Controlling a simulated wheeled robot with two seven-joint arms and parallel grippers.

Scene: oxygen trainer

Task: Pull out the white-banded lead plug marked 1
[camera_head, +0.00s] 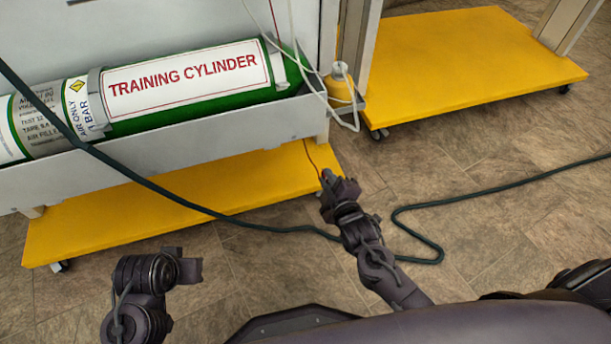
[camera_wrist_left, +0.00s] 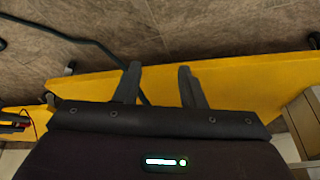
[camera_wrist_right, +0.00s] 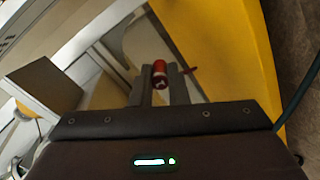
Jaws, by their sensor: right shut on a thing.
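My right gripper (camera_head: 327,180) is shut on a red plug, which shows between its two fingers in the right wrist view (camera_wrist_right: 160,70). The plug's near end carries a small pale mark too small to read. A thin red lead (camera_head: 311,156) runs from the cylinder stand down to the gripper in the head view. No socket shows at the plug; the gripper is in front of the stand, above the floor. My left gripper (camera_wrist_left: 158,78) is open and empty, with its fingers apart; in the head view it is at the lower left (camera_head: 192,268).
A green training cylinder (camera_head: 190,112) lies in a grey trough above a yellow base (camera_head: 110,222). A second yellow base (camera_head: 470,62) stands at the upper right. A dark hose (camera_head: 190,205) crosses the stand and floor.

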